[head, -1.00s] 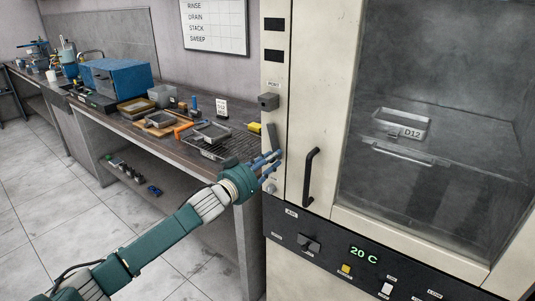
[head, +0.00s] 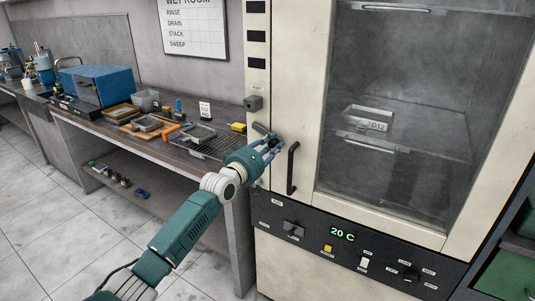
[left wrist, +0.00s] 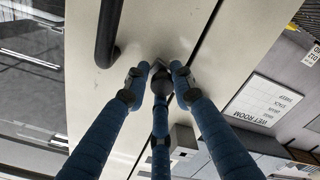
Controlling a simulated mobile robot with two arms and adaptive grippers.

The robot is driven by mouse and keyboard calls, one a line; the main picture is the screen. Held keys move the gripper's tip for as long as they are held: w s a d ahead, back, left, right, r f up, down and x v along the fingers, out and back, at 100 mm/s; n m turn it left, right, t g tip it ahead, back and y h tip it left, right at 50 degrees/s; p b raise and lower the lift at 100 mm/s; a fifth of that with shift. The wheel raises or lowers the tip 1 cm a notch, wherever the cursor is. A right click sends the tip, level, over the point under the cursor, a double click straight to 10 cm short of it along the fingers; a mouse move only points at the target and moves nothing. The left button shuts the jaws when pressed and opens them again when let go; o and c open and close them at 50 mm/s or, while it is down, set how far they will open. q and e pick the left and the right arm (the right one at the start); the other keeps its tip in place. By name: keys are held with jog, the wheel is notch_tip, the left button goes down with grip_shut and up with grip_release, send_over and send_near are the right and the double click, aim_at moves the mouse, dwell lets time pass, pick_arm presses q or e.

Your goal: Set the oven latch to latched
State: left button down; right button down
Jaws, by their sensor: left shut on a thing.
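The oven (head: 310,100) is a cream cabinet with a shut glass door. Its latch (head: 261,129) is a dark grey lever on the front, left of the door handle (head: 292,168). The lever slants, with its free end up and to the left. My left gripper (head: 272,143) is at the latch, its blue fingers shut around it. In the left wrist view the fingers (left wrist: 160,72) close on the dark latch (left wrist: 159,64) by the door seam; they hide part of it. My right gripper is not in view.
A tray (head: 366,118) marked D12 sits on a shelf behind the glass. The control panel (head: 342,234) below reads 20 C. A bench (head: 180,154) with trays, a rack and a blue box (head: 97,82) stands at the left. The floor before it is clear.

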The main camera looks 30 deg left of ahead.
pick_arm(q)
jog(key=shift+d+r+n+p, duration=0.1)
jog(key=shift+r+n+p, duration=0.55)
jog(key=shift+n, duration=0.25)
jog(key=shift+d+r+n+p, duration=0.1)
jog(key=shift+r+n+p, duration=0.45)
jog(key=shift+n, duration=0.25)
jog(key=shift+r+n, duration=0.1)
jog(key=shift+n, duration=0.3)
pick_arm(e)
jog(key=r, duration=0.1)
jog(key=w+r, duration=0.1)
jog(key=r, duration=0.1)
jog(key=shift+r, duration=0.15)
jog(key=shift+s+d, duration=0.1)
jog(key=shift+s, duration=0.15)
pick_arm(q)
jog(key=c, duration=1.5)
grip_release()
jog(key=shift+c, duration=0.2)
jog(key=shift+s+r, duration=0.1)
